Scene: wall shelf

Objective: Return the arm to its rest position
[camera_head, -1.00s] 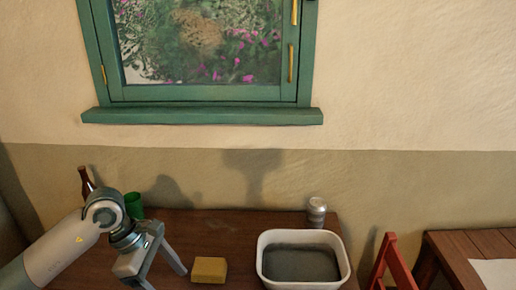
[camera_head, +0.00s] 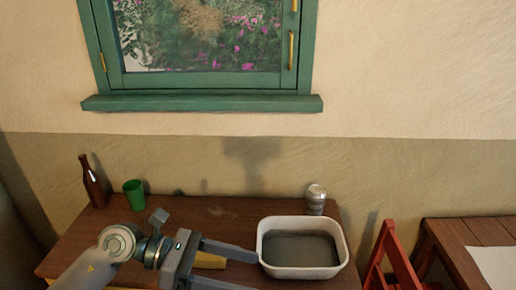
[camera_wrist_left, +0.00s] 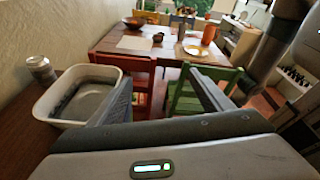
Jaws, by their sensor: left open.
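My left arm comes in from the lower left in the head view, low over the brown table (camera_head: 165,218). Its gripper (camera_head: 246,268) is open, and its fingers point right toward the white tub. Nothing shows between the fingers. In the left wrist view the two fingers (camera_wrist_left: 160,88) are spread apart, with a red chair and a green chair beyond them. A yellow block (camera_head: 213,262) on the table is partly hidden behind the gripper. My right gripper is not in view.
A white tub (camera_head: 268,258) with a grey inside stands right of the gripper, with a can (camera_head: 316,200) behind it. A brown bottle (camera_head: 94,187) and green cup (camera_head: 134,194) stand at back left. A red chair (camera_head: 395,258) and another table (camera_head: 450,237) are at right.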

